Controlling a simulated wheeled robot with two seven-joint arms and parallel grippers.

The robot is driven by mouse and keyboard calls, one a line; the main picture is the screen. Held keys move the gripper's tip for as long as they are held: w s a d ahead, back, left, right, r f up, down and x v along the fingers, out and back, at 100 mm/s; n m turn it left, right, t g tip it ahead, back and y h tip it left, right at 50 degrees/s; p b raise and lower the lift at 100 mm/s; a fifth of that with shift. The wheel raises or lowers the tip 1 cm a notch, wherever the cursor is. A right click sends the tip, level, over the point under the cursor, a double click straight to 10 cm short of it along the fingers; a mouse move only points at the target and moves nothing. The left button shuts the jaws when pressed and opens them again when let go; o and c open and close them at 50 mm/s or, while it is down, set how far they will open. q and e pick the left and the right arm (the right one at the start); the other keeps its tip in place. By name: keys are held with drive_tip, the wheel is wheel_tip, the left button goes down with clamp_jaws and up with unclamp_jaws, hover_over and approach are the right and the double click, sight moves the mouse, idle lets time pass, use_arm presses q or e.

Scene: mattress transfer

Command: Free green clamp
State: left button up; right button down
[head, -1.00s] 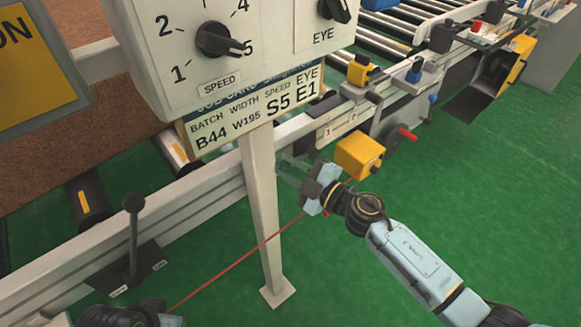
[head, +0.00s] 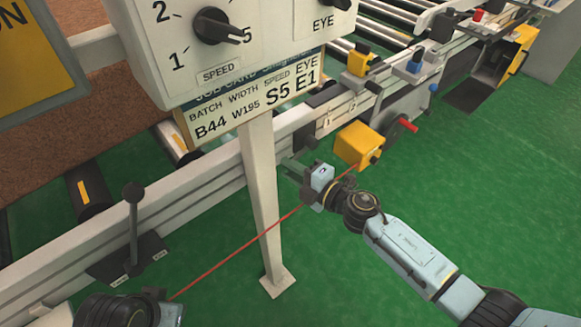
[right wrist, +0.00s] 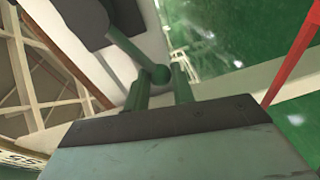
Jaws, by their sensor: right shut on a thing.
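The green clamp shows in the right wrist view as a dark green lever with a round knob (right wrist: 160,75), hanging from a dark block on the pale rail. My right gripper (right wrist: 160,88) has its two fingers on either side of the knob and is shut on it. In the head view my right gripper (head: 296,168) is at the rail's side, just right of the white post; the clamp is mostly hidden there. My left gripper (head: 158,300) shows only in part at the bottom left, and its fingers are not clear.
A white post (head: 262,200) carries the control panel (head: 215,75) left of my right gripper. A red cord (head: 235,252) runs from the yellow box (head: 355,146) to the lower left. A black lever (head: 133,225) stands on the rail. Green floor lies open at right.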

use_arm(q)
drive_tip(key=shift+s+r, duration=0.1)
drive_tip(key=shift+s, duration=0.15)
use_arm(e)
drive_tip(key=shift+d+f+n, duration=0.1)
drive_tip(key=shift+f+n, duration=0.15)
drive_tip(key=shift+n, duration=0.05)
drive_tip(key=c, duration=1.2)
unclamp_jaws()
drive_tip(key=shift+o, duration=0.2)
use_arm(q)
wheel_tip(320, 180, down, 6)
drive_tip(key=a+p, duration=0.2)
drive_tip(key=shift+w+f, duration=0.2)
drive_tip(key=shift+w, duration=0.05)
use_arm(e)
drive_tip(key=v, duration=1.3)
drive_tip(key=shift+s+d, duration=0.1)
drive_tip(key=shift+s, duration=0.05)
